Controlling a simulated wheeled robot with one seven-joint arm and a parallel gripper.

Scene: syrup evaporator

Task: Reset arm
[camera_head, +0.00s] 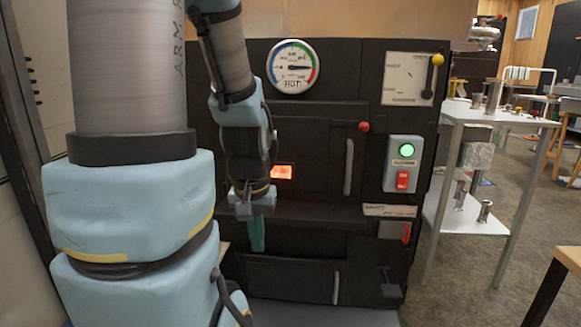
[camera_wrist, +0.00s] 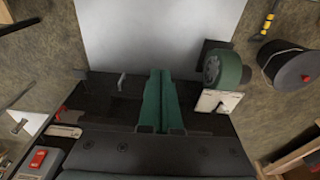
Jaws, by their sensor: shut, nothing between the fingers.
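My gripper (camera_head: 257,232) hangs pointing down in front of the black evaporator front (camera_head: 315,130), left of its middle. Its green fingers are shut together with nothing between them. In the wrist view my gripper (camera_wrist: 160,75) is at the centre, its fingers side by side. It is apart from the panel's handles and switches. My arm reaches from the upper left of the head view and hides the left part of the evaporator.
A white table (camera_head: 500,118) with metal vessels stands right.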

